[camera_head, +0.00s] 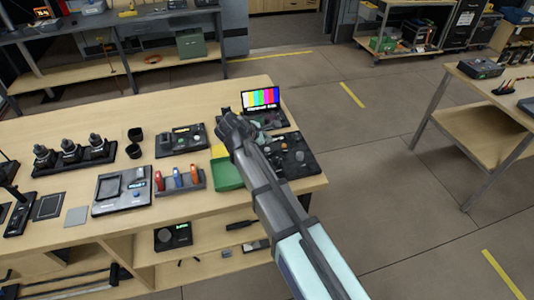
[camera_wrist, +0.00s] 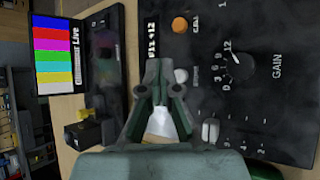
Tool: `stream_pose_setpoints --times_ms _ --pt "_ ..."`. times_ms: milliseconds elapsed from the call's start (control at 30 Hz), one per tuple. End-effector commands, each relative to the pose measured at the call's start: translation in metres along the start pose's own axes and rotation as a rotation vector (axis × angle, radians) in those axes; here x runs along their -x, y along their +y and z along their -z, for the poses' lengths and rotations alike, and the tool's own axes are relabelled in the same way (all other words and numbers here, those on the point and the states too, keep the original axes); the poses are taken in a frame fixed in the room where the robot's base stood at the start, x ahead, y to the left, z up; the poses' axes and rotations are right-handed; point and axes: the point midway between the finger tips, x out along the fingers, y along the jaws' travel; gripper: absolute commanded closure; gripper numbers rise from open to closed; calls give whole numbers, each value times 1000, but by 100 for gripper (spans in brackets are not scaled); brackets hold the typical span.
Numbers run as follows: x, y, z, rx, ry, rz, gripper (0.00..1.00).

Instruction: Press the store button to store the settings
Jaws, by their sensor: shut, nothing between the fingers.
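A black control panel (camera_wrist: 270,110) fills the right of the wrist view, turned on its side, with a GAIN dial (camera_wrist: 240,70). An orange button (camera_wrist: 180,25) sits near its top edge. A pale round button (camera_wrist: 181,75) lies below it, beside small lettering too blurred to read surely; it may be the store button. My gripper (camera_wrist: 163,68) is shut and empty, its tips just left of the pale button in the picture. I cannot tell whether they touch the panel. In the head view my gripper (camera_head: 229,121) is over the bench, and my arm hides part of the black panel (camera_head: 301,160).
A colour-bar screen (camera_head: 261,97) stands behind the panel; it also shows in the wrist view (camera_wrist: 62,55). A green tray (camera_head: 228,174), a rack with coloured handles (camera_head: 180,181) and a dark device (camera_head: 181,140) lie left on the bench (camera_head: 70,248).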

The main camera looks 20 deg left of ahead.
Motion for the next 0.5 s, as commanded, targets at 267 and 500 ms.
stream_pose_setpoints --times_ms 267,500 --pt "-10 -7 7 -1 0 -2 100" --pt "-10 -7 7 -1 0 -2 100"
